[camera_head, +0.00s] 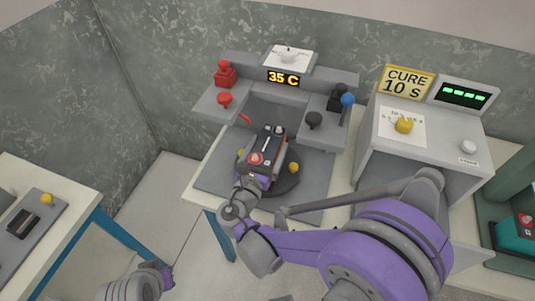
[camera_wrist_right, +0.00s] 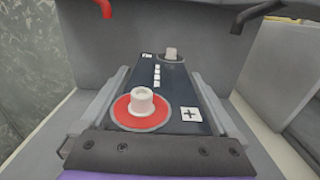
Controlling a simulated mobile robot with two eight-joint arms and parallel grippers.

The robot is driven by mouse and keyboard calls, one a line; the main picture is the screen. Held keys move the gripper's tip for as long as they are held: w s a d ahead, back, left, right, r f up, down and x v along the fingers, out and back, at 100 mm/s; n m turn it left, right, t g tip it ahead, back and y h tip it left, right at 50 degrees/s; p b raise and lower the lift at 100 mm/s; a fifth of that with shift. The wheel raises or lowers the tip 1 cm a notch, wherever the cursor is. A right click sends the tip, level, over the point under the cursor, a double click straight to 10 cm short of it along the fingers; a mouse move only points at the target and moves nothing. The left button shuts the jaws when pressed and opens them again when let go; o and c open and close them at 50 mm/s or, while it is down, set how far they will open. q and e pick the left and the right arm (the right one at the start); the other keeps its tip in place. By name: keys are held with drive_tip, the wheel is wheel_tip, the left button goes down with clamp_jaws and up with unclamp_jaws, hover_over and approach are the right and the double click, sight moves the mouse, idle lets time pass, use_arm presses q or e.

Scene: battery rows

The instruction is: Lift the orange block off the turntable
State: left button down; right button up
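The block (camera_head: 265,143) is a battery-like box with a dark top, a red-ringed terminal and a little orange on its right side. It stands on the dark round turntable (camera_head: 288,187) in the bay of the grey station. In the right wrist view its dark top (camera_wrist_right: 165,92) shows a white plus label. My right gripper (camera_wrist_right: 160,100) has a grey finger along each long side of the block, with no gap visible. Whether the block's underside touches the turntable is hidden. My left gripper (camera_head: 166,274) is at the bottom left, far from the block; its fingers are not clear.
Yellow knobs (camera_head: 293,168) flank the block. A red lever (camera_head: 224,99) and a blue-knobbed lever (camera_head: 348,100) stand on the side ledges. A box with a CURE sign (camera_head: 405,83) is at the right. A side table (camera_head: 75,202) is at the left.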

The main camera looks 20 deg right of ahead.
clamp_jaws()
idle(0.4)
